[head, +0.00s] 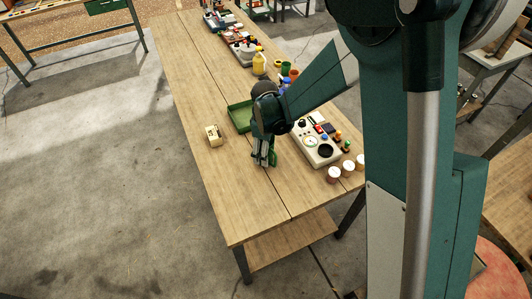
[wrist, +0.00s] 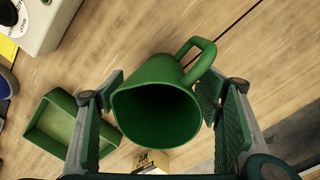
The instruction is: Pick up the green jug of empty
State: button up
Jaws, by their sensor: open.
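The green jug (wrist: 158,112) is in the wrist view, its round open mouth facing the camera and its handle (wrist: 202,58) pointing to the upper right. It looks empty inside. My gripper (wrist: 162,100) is open, with one finger on each side of the jug; I cannot tell whether either finger touches it. In the head view my gripper (head: 265,160) points down low over the wooden table (head: 240,200), and it mostly hides the jug there.
A green tray (head: 238,117) lies behind my gripper, and a small cream box (head: 214,136) to its left. A white control panel (head: 318,146) and several white-topped jars (head: 347,169) stand to the right. A yellow jug (head: 259,64) and other items stand farther back. The near table end is clear.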

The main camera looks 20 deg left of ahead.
jog(key=shift+f, duration=0.25)
jog(key=shift+c, duration=0.2)
jog(key=c, duration=1)
